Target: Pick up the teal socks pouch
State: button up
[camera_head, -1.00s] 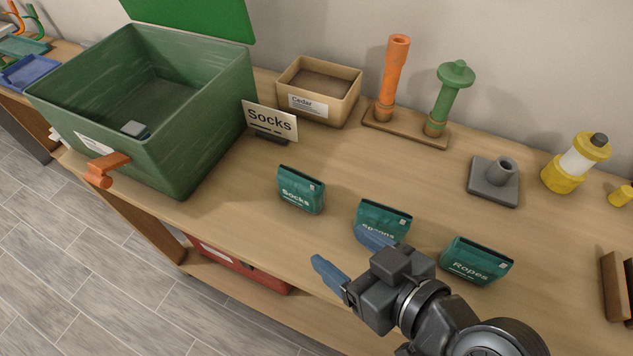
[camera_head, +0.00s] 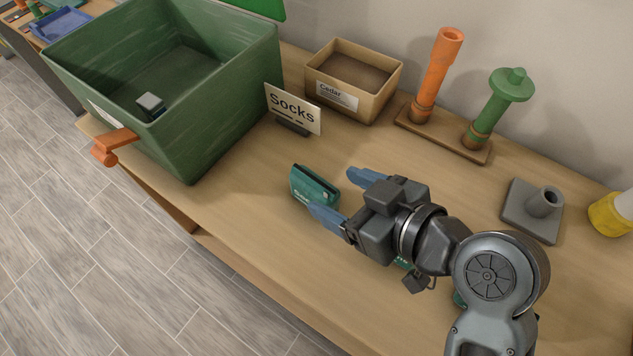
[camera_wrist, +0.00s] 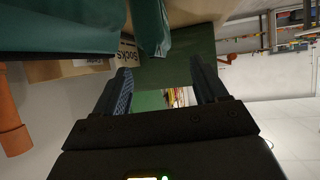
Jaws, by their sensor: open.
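The teal Socks pouch (camera_head: 312,187) stands on the wooden table in front of the Socks sign in the head view. My gripper (camera_head: 333,190) is open, its two blue fingers pointing left toward the pouch, the tips at its right side. The near fingertip overlaps the pouch's lower right in the picture; contact cannot be told. In the wrist view, my fingers (camera_wrist: 164,88) are apart with nothing between them, and teal surfaces show at the top, close to the camera. My arm covers most of the two other teal pouches, Spoons and Ropes.
A green crate (camera_head: 215,135) with an orange handle stands at left, a small grey block inside. The Socks sign (camera_head: 293,108) and tan Cedar box (camera_head: 375,105) are behind the pouch. Orange and green posts and a grey socket base (camera_head: 530,210) stand at right.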

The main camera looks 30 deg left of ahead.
aim_at(317, 180)
jog(key=shift+w+p+x, duration=0.1)
jog(key=shift+p+x, duration=0.15)
jog(key=shift+x, duration=1.1)
jog(key=shift+w+p+x, duration=0.15)
jog(key=shift+p+x, duration=0.1)
jog(key=shift+x, duration=1.1)
jog(key=shift+r, duration=0.15)
jog(key=c, duration=1.2)
